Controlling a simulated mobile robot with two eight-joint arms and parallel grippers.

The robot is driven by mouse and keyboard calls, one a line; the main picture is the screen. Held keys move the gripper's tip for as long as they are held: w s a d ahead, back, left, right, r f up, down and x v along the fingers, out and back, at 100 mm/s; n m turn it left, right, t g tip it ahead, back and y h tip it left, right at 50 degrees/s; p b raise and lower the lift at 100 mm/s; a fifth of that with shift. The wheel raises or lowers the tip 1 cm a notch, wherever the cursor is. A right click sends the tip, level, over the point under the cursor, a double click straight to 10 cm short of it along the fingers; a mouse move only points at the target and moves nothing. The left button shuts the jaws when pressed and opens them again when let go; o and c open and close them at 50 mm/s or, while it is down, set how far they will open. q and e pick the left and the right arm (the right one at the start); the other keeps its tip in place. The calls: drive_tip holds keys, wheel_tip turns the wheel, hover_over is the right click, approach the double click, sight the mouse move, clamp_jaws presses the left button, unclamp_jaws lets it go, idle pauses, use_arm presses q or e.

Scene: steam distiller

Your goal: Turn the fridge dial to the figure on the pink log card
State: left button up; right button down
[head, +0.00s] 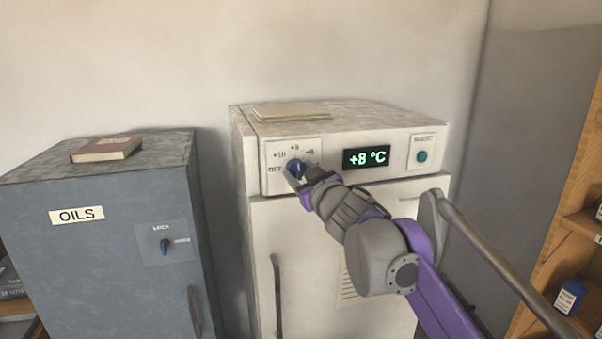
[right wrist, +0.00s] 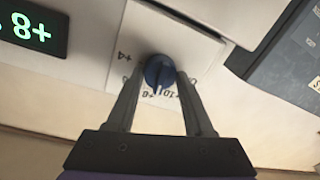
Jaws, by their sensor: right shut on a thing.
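The blue fridge dial (head: 296,169) sits on a white plate marked with temperature figures, at the upper left of the white fridge (head: 257,240). My right gripper (head: 304,176) is shut on the dial; in the right wrist view its two fingers stand either side of the dial (right wrist: 159,72). The green display (head: 367,157) on the fridge reads +8 °C. It shows partly, upside down, in the right wrist view (right wrist: 32,28). The pink log card is not in view. My left gripper is not in view.
A grey-blue OILS cabinet (head: 100,260) with a lock knob (head: 165,246) stands left of the fridge, a red book (head: 106,149) on top. A flat cream pad (head: 291,111) lies on the fridge. A green button (head: 422,156) is right of the display. A wooden shelf (head: 570,225) stands at right.

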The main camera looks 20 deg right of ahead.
drive_tip(key=n, duration=0.4)
drive_tip(key=shift+r, duration=0.1)
drive_tip(key=shift+a+n+p, duration=0.1)
drive_tip(key=shift+n+p, duration=0.45)
drive_tip(key=shift+n, duration=0.95)
drive_tip(key=shift+c, duration=1.4)
unclamp_jaws()
drive_tip(key=shift+s, duration=0.1)
drive_tip(key=s+d+b, duration=0.1)
drive_tip(key=s+b, duration=0.1)
drive_tip(key=s, duration=0.8)
drive_tip(key=shift+s+r, duration=0.25)
drive_tip(key=shift+s, duration=0.1)
